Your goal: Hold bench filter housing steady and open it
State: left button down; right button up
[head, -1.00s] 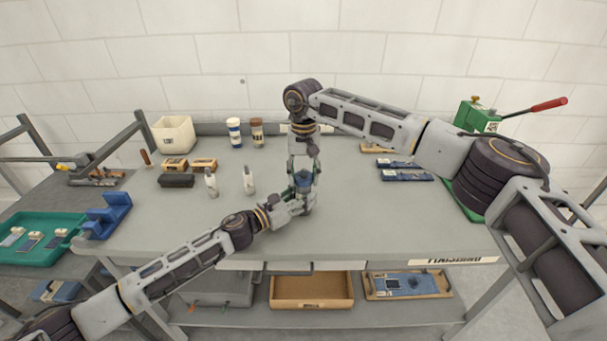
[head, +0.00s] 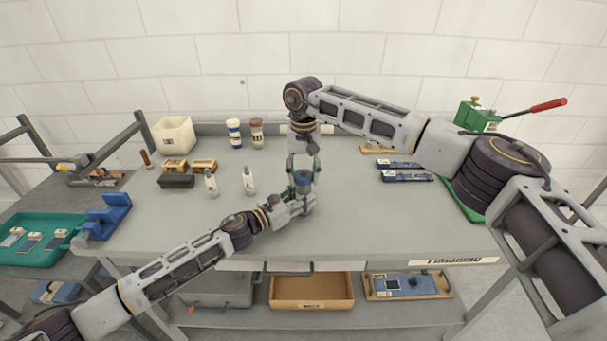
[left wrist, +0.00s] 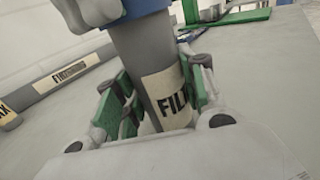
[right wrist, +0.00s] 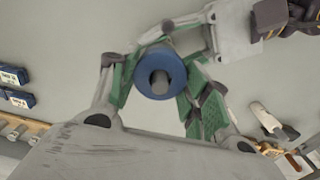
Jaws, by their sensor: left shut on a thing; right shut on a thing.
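The filter housing stands upright near the front middle of the bench, with a grey body (left wrist: 145,60) that bears a cream label reading "FIL". Its blue cap (head: 303,178) is on top, and it also shows from above in the right wrist view (right wrist: 158,72). My left gripper (head: 302,203) is shut on the grey body from the left, its green-padded fingers (left wrist: 160,95) on either side. My right gripper (head: 303,168) comes down from above and is shut on the blue cap, with green pads (right wrist: 155,75) at its sides.
Blue packs (head: 407,177) and a green press (head: 478,116) are at the right. The front middle bench surface is clear.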

jog(key=shift+r, duration=0.85)
dwell(0.3)
jog(key=shift+r, duration=1.95)
pick_arm(q)
jog(key=c, duration=0.8)
grip_release()
jog(key=shift+v, duration=6)
